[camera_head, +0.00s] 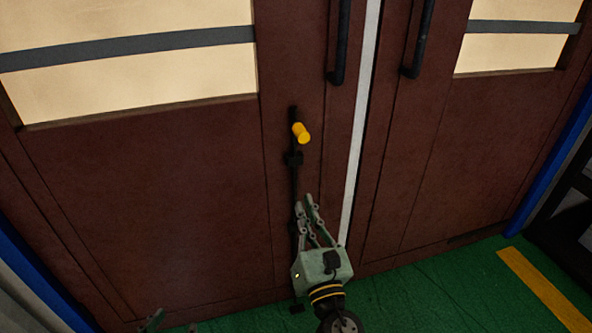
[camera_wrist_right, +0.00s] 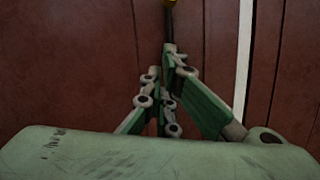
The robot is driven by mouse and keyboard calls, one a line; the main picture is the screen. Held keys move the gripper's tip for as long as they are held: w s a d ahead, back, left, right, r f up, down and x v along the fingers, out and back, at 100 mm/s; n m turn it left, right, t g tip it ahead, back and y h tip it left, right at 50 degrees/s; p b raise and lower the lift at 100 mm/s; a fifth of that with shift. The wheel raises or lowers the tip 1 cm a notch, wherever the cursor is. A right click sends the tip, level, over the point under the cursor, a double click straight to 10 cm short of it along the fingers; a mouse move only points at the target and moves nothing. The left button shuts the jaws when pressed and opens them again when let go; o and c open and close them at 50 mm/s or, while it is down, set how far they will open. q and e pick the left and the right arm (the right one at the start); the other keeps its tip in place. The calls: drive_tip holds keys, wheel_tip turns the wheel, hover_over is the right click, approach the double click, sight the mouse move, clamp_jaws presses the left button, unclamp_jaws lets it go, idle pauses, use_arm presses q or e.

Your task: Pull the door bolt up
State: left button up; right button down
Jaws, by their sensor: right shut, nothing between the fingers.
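The door bolt is a thin black upright rod (camera_head: 294,180) on the left leaf of a brown double door. My right gripper (camera_head: 304,201) is below the handle, in front of the rod. Its fingers are shut and empty, and they are apart from the handle. Whether they touch the rod cannot be told. Of my left gripper (camera_head: 172,322), only two fingertips show at the bottom edge, apart from each other.
Two dark pull handles (camera_head: 338,45) (camera_head: 417,40) hang beside the white strip (camera_head: 360,130) between the door leaves. Blue posts frame the door on both sides. The green floor (camera_head: 440,285) has a yellow stripe (camera_head: 545,290). A dark frame stands at the right edge.

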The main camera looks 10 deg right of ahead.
use_arm(q)
drive_tip(key=s+a+f+g+y+p, duration=0.1)
drive_tip(key=s+a+f+g+p, duration=0.1)
drive_tip(key=s, duration=0.4)
drive_tip(key=s+a+f+g+y+p, duration=0.1)
drive_tip(key=s+a+f+g+p, duration=0.1)
drive_tip(key=s+g, duration=0.3)
drive_tip(key=shift+s+a+f+p, duration=0.2)
drive_tip(key=shift+s+f+p, duration=0.35)
drive_tip(key=shift+s+f, duration=0.4)
use_arm(e)
drive_tip(key=w+r, duration=0.6)
drive_tip(key=w, duration=0.3)
drive_tip(key=shift+w+d+r, duration=0.15)
drive_tip(key=shift+w+d, duration=0.1)
drive_tip(key=shift+w, duration=0.15)
use_arm(q)
drive_tip(key=shift+r, duration=0.1)
wheel_tip(320, 180, down, 16)
drive_tip(key=g+p, duration=0.1)
drive_tip(key=p, duration=0.3)
drive_tip(key=shift+s+d, duration=0.15)
use_arm(e)
wheel_tip(320, 180, up, 5)
drive_tip(key=shift+f, duration=0.1)
use_arm(q)
drive_tip(key=shift+r, duration=0.15)
use_arm(e)
drive_tip(key=shift+f, duration=0.15)
